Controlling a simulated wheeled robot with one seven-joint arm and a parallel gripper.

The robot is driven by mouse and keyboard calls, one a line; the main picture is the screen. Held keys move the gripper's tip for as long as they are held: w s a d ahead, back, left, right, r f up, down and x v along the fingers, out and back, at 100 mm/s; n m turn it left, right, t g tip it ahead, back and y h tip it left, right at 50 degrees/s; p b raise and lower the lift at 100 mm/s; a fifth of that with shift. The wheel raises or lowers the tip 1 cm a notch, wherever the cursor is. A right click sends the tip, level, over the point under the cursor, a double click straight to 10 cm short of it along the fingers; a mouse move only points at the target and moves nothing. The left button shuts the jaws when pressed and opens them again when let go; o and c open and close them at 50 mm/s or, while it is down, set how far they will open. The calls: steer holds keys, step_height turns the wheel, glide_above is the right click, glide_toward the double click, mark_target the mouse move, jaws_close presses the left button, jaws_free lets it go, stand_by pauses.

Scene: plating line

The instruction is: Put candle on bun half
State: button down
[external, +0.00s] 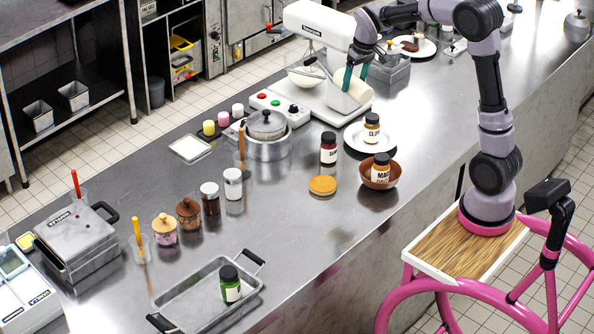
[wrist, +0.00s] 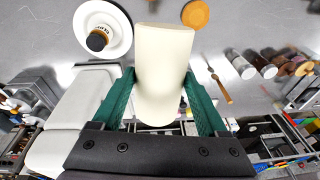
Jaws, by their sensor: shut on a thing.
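The cream candle (wrist: 163,70) is a thick pale cylinder between the two green fingers of my gripper (wrist: 158,78) in the wrist view. My gripper is shut on it. In the external view my gripper (external: 356,76) is beside the stand mixer, with the pale candle (external: 352,92) below the fingers, above the counter. The bun half (external: 322,185) is a flat orange-brown disc lying on the counter with nothing on it. It also shows at the top of the wrist view (wrist: 196,14), apart from the candle.
Near the bun half stand a dark jar (external: 328,149), a brown bowl (external: 394,178) holding a jar, and a white plate (external: 350,137) with another jar. The white mixer (external: 318,30) and a steel pot (external: 267,148) are close by.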

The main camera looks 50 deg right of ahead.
step_height(320, 180, down, 15)
steer(key=m+t+h, duration=0.4)
steer(key=m+h, duration=0.3)
steer(key=m, duration=0.2)
steer(key=a+r+m+h, duration=0.3)
steer(key=a+r+h, duration=0.6)
steer(key=a+r, duration=0.8)
steer(key=h, duration=0.1)
glide_above(321, 185)
step_height(321, 185, down, 22)
step_height(321, 185, down, 4)
steer(key=shift+r+t, duration=0.1)
steer(key=shift+t, duration=0.3)
steer(key=shift+f, duration=0.3)
